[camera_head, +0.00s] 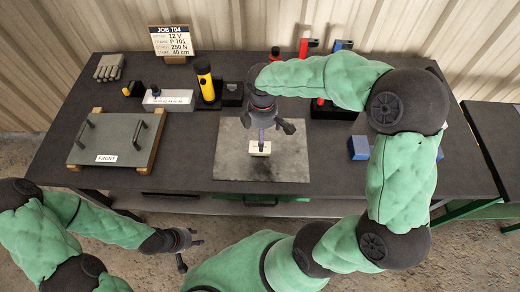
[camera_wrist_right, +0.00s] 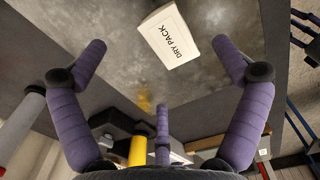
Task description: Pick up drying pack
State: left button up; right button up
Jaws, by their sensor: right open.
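The drying pack (camera_head: 260,148) is a small white block on a grey mat (camera_head: 230,165) near the middle of the table. In the right wrist view the pack (camera_wrist_right: 172,37) reads "DRY PACK" and lies tilted, ahead of and between the spread fingers, apart from them. My right gripper (camera_head: 270,127) is open and empty just above the pack, and partly hides it in the head view. Its three purple fingers also show in the right wrist view (camera_wrist_right: 160,62). My left gripper (camera_head: 189,250) is open and empty, low in front of the table's front edge.
A grey panel marked FRONT (camera_head: 115,138) lies at left, below grey gloves (camera_head: 109,67). Blue blocks (camera_head: 359,148) sit right of the mat.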

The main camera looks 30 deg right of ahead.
aim_at(254, 151)
jog(key=f, duration=0.2)
jog(key=f+b, duration=0.1)
jog(key=f, duration=0.1)
jog(key=f+b, duration=0.1)
jog(key=f, duration=0.1)
jog(key=shift+w+a+f, duration=0.1)
jog(key=shift+a+f, duration=0.2)
jog(key=c, duration=1.2)
